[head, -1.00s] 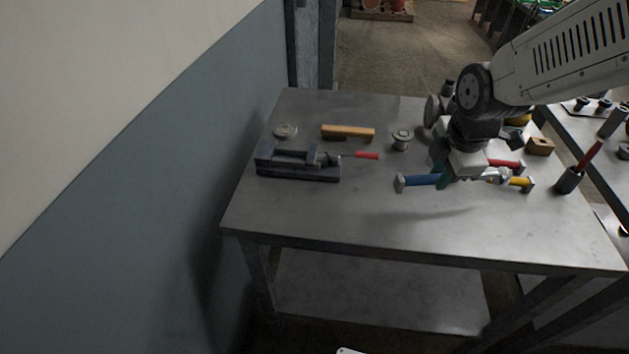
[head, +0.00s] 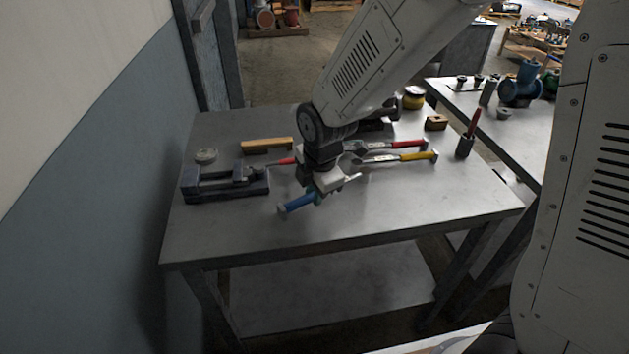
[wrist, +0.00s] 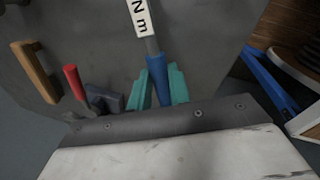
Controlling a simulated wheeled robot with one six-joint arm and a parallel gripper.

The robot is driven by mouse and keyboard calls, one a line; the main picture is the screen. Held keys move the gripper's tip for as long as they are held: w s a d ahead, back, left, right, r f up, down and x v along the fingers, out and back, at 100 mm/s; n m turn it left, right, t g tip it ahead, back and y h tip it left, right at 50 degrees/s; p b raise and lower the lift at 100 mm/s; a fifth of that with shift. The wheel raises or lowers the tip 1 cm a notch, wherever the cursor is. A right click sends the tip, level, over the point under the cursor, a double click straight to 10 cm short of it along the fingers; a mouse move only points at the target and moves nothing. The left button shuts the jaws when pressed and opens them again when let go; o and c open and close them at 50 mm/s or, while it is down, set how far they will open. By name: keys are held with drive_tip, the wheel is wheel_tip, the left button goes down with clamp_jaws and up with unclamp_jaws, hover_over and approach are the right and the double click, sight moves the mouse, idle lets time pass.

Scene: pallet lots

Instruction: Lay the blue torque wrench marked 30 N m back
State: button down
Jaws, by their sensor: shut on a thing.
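My gripper (head: 318,195) is shut on the blue torque wrench (head: 297,203), holding it over the front middle of the grey table (head: 400,207). In the wrist view, the gripper's green fingers (wrist: 160,88) close around the blue handle (wrist: 157,75). A white label on its shaft reads "N m" (wrist: 141,18); the number is cut off. In the head view, my gripper hides part of the wrench. I cannot tell whether the wrench touches the table. A red-handled wrench (head: 408,145) and a yellow-handled wrench (head: 412,156) lie to the right, behind the gripper.
A dark vise (head: 225,186), a red handle (head: 286,161), a wooden-backed item (head: 267,145) and a round tin (head: 205,156) are on the left. A dark cup (head: 464,146) and wooden block (head: 436,123) stand at right. The table's front is mostly clear.

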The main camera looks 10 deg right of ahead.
drive_tip(key=shift+f, duration=1.1)
drive_tip(key=c, duration=1.2)
unclamp_jaws()
drive_tip(key=shift+r, duration=0.1)
drive_tip(key=a+v, duration=0.1)
drive_tip(key=v, duration=0.7)
drive_tip(key=s+d+r+m, duration=0.6)
drive_tip(key=s+d+m, duration=0.2)
drive_tip(key=s+m, duration=0.3)
drive_tip(key=s+d+r+m, duration=0.6)
drive_tip(key=s+d+m, duration=0.3)
drive_tip(key=s+m, duration=0.2)
drive_tip(key=shift+s+r+g+h, duration=0.3)
drive_tip(key=shift+r+g+h, duration=0.1)
